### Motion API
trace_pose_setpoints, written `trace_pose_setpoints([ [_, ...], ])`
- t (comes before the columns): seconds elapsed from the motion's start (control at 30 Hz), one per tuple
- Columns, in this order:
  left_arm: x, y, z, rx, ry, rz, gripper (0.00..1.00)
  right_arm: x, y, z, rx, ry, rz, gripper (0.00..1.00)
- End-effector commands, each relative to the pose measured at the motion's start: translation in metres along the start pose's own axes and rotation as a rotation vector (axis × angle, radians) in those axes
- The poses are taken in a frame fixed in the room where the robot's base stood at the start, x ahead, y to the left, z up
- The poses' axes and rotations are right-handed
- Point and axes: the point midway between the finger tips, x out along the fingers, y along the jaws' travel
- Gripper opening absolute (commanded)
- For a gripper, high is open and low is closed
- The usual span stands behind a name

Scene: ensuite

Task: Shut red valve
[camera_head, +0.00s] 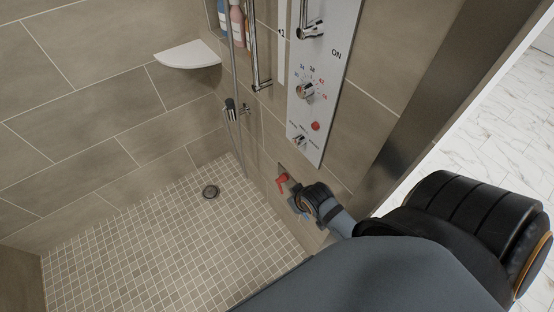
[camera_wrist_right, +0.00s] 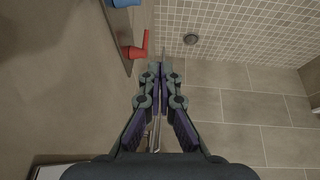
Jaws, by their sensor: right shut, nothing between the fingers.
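The red valve (camera_head: 283,181) is a small red lever handle on a plate low on the tiled shower wall. In the right wrist view the red valve (camera_wrist_right: 137,49) is at upper left, its lever standing out from the plate (camera_wrist_right: 118,37). A blue valve (camera_wrist_right: 123,2) is on the same plate, partly cut off at the top edge. My right gripper (camera_wrist_right: 157,72) is shut and empty. In that view its tips are just below and right of the red lever; I cannot tell whether they touch it. In the head view my right wrist covers part of the plate.
A shower panel (camera_head: 318,100) with knobs and a red button is above the valves. A hand shower and hose hang left of it. A white corner shelf (camera_head: 188,54) is at the back. The tiled floor (camera_head: 150,230) with a round drain (camera_head: 210,191) is clear.

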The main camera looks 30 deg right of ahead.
Motion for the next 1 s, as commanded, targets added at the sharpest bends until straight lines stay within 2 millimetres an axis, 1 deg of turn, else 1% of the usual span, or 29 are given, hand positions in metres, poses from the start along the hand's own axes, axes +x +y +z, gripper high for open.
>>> trace_pose_setpoints([
  [0.03,0.000,0.000,0.000,0.000,0.000,0.000,0.00,-0.011,-0.001,-0.003,-0.001,-0.017,0.002,0.00],
  [0.1,0.000,0.000,0.000,0.000,0.000,0.000,0.00,-0.024,-0.002,-0.002,-0.001,-0.051,0.007,0.00],
  [0.17,0.000,0.000,0.000,0.000,0.000,0.000,0.00,-0.032,-0.003,0.001,0.000,-0.087,0.011,0.00],
  [0.2,0.000,0.000,0.000,0.000,0.001,0.000,0.00,-0.030,-0.003,0.008,0.004,-0.130,0.015,0.00],
  [0.23,0.000,0.000,0.000,0.000,0.001,0.000,0.00,-0.021,-0.002,0.016,0.005,-0.156,0.018,0.00],
  [0.47,0.000,0.000,-0.001,0.000,0.001,0.000,0.00,0.040,0.000,0.054,0.012,-0.207,0.020,0.00],
  [0.57,0.000,0.000,-0.001,0.000,0.001,0.000,0.00,0.069,0.000,0.076,0.015,-0.224,0.020,0.00],
  [0.67,0.000,0.000,-0.001,0.000,0.002,0.000,0.00,0.099,0.000,0.104,0.019,-0.240,0.019,0.00],
  [0.77,0.000,0.000,-0.001,0.000,0.002,0.000,0.00,0.130,-0.001,0.142,0.024,-0.261,0.018,0.00],
  [0.8,0.000,0.000,-0.001,0.000,0.002,0.000,0.00,0.143,-0.001,0.161,0.026,-0.272,0.018,0.00],
  [0.87,0.000,0.000,-0.001,0.000,0.002,0.000,0.00,0.162,-0.002,0.196,0.030,-0.289,0.017,0.00],
  [0.9,0.000,-0.001,-0.001,0.000,0.002,-0.001,0.00,0.172,-0.004,0.222,0.033,-0.301,0.016,0.00],
  [0.97,0.000,-0.001,-0.001,0.000,0.002,-0.001,0.00,0.184,-0.006,0.261,0.037,-0.319,0.014,0.00],
  [1.0,0.000,-0.001,-0.001,0.000,0.002,-0.001,0.00,0.188,-0.008,0.284,0.039,-0.329,0.013,0.00],
])
